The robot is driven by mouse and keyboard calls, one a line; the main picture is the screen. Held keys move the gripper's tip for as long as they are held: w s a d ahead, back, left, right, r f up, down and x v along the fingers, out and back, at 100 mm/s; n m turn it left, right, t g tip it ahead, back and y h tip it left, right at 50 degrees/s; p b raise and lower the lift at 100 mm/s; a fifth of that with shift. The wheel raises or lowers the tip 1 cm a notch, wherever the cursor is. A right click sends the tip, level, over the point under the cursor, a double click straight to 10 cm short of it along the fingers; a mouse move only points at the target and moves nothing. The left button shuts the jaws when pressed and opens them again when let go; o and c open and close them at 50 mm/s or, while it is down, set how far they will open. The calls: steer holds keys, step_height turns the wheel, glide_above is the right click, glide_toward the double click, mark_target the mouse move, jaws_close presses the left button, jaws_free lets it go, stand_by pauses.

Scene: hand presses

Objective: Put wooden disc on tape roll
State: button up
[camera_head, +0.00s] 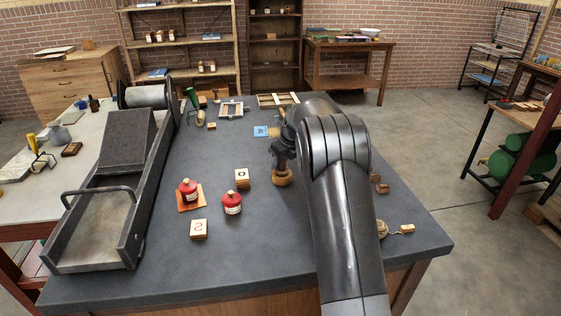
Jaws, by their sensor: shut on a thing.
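My gripper (281,167) points down over the middle of the dark table (150,285), partly hidden by my own arm. It is shut on a small brown round thing (283,179), which looks like the wooden disc. The fingertips are too small and dark to make out clearly. I cannot tell whether the brown thing touches the table or whether a tape roll is under it. A tan round thing (382,229) at the right, partly behind my arm, may be the tape roll; I cannot be sure.
A long metal press bed (105,220) fills the left side. Small brown blocks (382,187) lie right of my arm. The front of the table is clear.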

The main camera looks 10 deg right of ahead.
steer(key=shift+f, duration=0.1)
steer(key=o, duration=1)
